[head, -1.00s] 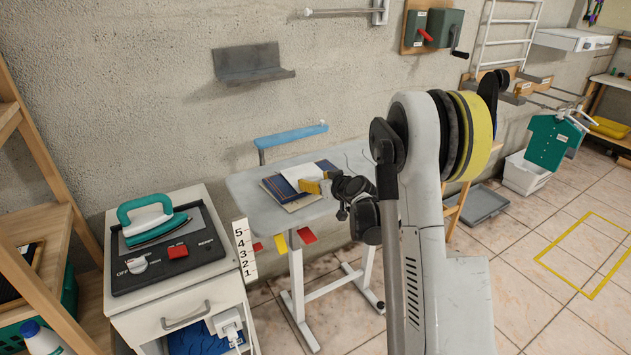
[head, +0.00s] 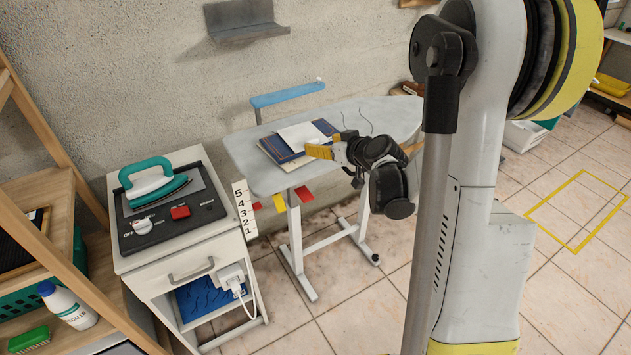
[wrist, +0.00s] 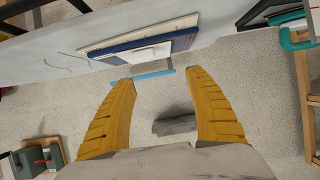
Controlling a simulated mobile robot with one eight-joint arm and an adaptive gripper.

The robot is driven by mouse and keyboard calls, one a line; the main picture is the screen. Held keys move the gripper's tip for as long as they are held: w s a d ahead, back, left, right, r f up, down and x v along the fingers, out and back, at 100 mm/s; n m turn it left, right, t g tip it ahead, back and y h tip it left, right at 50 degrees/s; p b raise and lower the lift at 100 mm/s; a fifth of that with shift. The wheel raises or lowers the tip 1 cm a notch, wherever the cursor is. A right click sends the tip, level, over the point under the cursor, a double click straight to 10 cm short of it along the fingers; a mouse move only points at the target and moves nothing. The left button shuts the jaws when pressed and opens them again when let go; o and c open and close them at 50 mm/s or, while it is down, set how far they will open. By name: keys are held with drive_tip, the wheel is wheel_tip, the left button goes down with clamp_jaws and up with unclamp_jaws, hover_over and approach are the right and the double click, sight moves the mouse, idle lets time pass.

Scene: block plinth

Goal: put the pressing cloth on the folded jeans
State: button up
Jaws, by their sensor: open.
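The folded jeans (head: 279,152) are a flat dark blue stack on the ironing board (head: 248,171). The white pressing cloth (head: 303,134) lies on top of the jeans, and the stack also shows in the wrist view (wrist: 130,46). My gripper (head: 318,151) is at the right front side of the stack in the head view, with its yellow fingers near the cloth. In the wrist view my gripper (wrist: 161,80) has its fingers wide apart with nothing between them. The fingers partly hide the cloth's front edge in the head view.
A teal iron (head: 152,184) stands on a white cabinet (head: 190,255) left of the board. A blue sleeve arm (head: 288,94) rises behind the jeans. A grey wall shelf (head: 246,22) hangs above. The board's right part is bare.

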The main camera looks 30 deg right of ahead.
drive_tip(key=s+a+r+g, duration=0.2)
drive_tip(key=s+a+r, duration=0.1)
drive_tip(key=s+a, duration=0.3)
drive_tip(key=s+a+r+g, duration=0.1)
drive_tip(key=s+a+r, duration=0.3)
drive_tip(key=a, duration=0.4)
drive_tip(key=s+a+g+h, duration=0.1)
drive_tip(key=s+a+g, duration=0.2)
drive_tip(key=s, duration=1.4)
drive_tip(key=shift+s+a+m, duration=0.2)
drive_tip(key=shift+a+m, duration=0.1)
drive_tip(key=shift+a, duration=0.75)
